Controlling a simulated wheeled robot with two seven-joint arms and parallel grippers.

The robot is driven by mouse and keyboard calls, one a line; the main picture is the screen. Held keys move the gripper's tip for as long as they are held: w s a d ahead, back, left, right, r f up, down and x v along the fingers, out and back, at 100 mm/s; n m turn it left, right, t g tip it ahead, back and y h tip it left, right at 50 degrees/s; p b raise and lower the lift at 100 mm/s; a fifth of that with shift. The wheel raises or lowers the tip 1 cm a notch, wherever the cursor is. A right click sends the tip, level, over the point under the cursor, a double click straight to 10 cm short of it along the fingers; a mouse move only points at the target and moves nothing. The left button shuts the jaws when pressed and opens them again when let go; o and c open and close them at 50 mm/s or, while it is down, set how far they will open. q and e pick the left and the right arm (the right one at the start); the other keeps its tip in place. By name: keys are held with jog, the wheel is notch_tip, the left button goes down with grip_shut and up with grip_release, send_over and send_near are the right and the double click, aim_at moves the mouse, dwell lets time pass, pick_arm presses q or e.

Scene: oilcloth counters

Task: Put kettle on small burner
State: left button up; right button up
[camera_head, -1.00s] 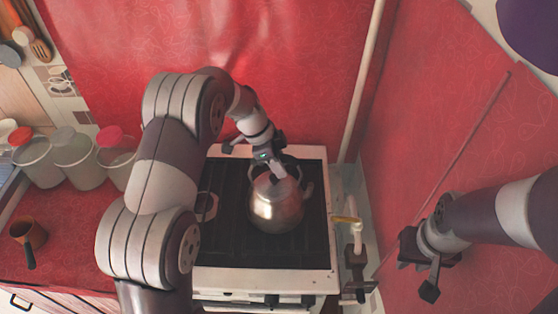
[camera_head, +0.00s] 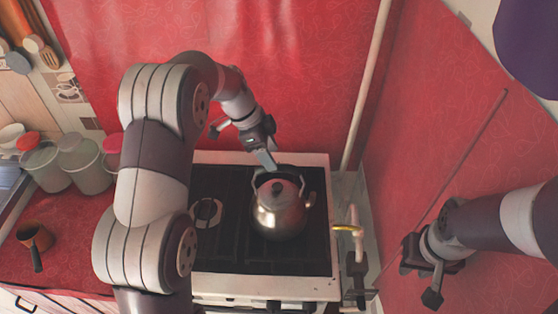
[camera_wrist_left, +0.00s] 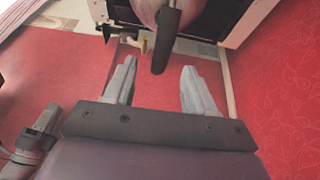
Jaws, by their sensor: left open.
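The silver kettle (camera_head: 279,215) stands upright on the right part of the stove's dark grate in the head view. Its handle arches over the lid. What lies directly under it is hidden. A round burner (camera_head: 206,213) shows bare to its left, partly behind my left arm. My left gripper (camera_head: 264,160) is open and empty, just behind and above the kettle. In the left wrist view its two fingers (camera_wrist_left: 157,85) are spread, with the kettle's dark handle (camera_wrist_left: 165,42) beyond them at the top. My right gripper (camera_head: 420,279) hangs at the right, away from the kettle; its jaw opening is unclear.
The white stove (camera_head: 262,286) has knobs along its front. A faucet-like fixture (camera_head: 354,240) stands at its right edge. Several lidded jars (camera_head: 82,160) and a small brown pot (camera_head: 35,238) stand on the red counter at left. A red wall (camera_head: 290,70) rises behind.

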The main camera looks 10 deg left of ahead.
pick_arm(q)
jog(key=p+v, duration=0.1)
jog(key=v, duration=0.2)
jog(key=shift+r+p, duration=0.3)
jog(key=shift+s+a, duration=0.15)
jog(key=shift+s, duration=0.2)
jog(key=s+f+n+y, duration=0.1)
jog(key=s+n+y, duration=0.3)
jog(key=s+n, duration=1.1)
jog(key=s+a, duration=0.1)
jog(key=s, duration=0.4)
jog(key=shift+f+t, duration=0.3)
jog(key=shift+f, duration=0.05)
pick_arm(e)
notch_tip(320, 180, up, 3)
jog(key=shift+w+r, duration=0.1)
jog(key=shift+w, duration=0.05)
pick_arm(q)
jog(key=shift+s+d, duration=0.1)
jog(key=shift+s, duration=0.15)
